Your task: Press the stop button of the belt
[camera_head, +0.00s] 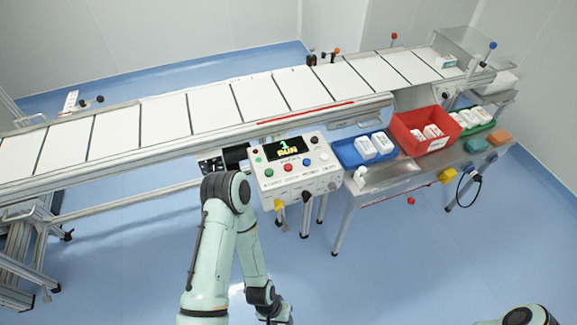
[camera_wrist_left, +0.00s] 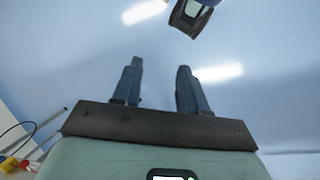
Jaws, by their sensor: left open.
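The control box (camera_head: 275,182) stands at the near side of the belt (camera_head: 205,112). Its display (camera_head: 286,148) reads "1 RUN". Its face carries a red button (camera_head: 288,166), a blue button (camera_head: 307,162), a green one, a black one and a white one. The labels are too small to read. My left arm bends in front of the box's left side, its elbow close to the box in the picture. In the left wrist view my left gripper (camera_wrist_left: 160,65) is open with nothing between its fingers, over floor.
Right of the box, a steel table (camera_head: 350,205) holds a blue bin (camera_head: 349,155), a red bin (camera_head: 408,145) and a green bin (camera_head: 486,128) with white packs. A yellow part (camera_head: 447,176) and a cable hang at its front. The blue floor in front is clear.

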